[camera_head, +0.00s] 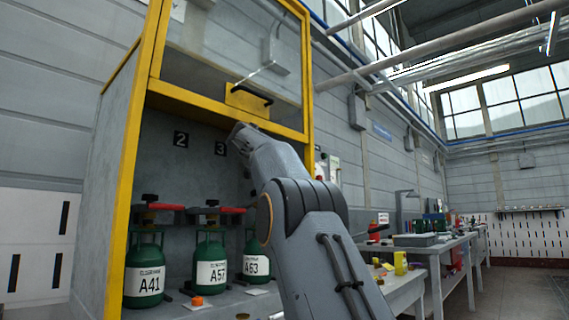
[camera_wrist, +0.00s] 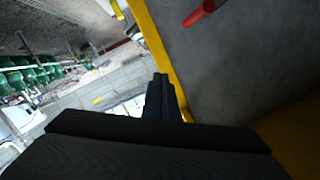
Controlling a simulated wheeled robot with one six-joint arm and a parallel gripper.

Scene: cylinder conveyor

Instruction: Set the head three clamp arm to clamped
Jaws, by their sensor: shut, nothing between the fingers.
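Green cylinders labelled A41 (camera_head: 144,277), A57 (camera_head: 210,267) and A63 (camera_head: 256,260) stand in a yellow-framed cabinet, below black plates 2 (camera_head: 181,139) and 3 (camera_head: 220,148). Red clamp arms show above A41 (camera_head: 170,207) and A57 (camera_head: 232,210). My arm covers the area right of A63, so I cannot tell how the head three clamp arm stands. In the wrist view a red bar end (camera_wrist: 203,12) shows at the top, apart from my gripper (camera_wrist: 161,78). My gripper's fingers are together and empty. In the head view they are hidden, with my wrist near the cabinet's upper opening.
The yellow cabinet post (camera_head: 127,200) and crossbar (camera_head: 220,117) border the opening. A raised clear door with a black handle (camera_head: 252,94) is above. Workbenches (camera_head: 436,247) stand to the right. An orange cap (camera_head: 197,300) lies before the cylinders.

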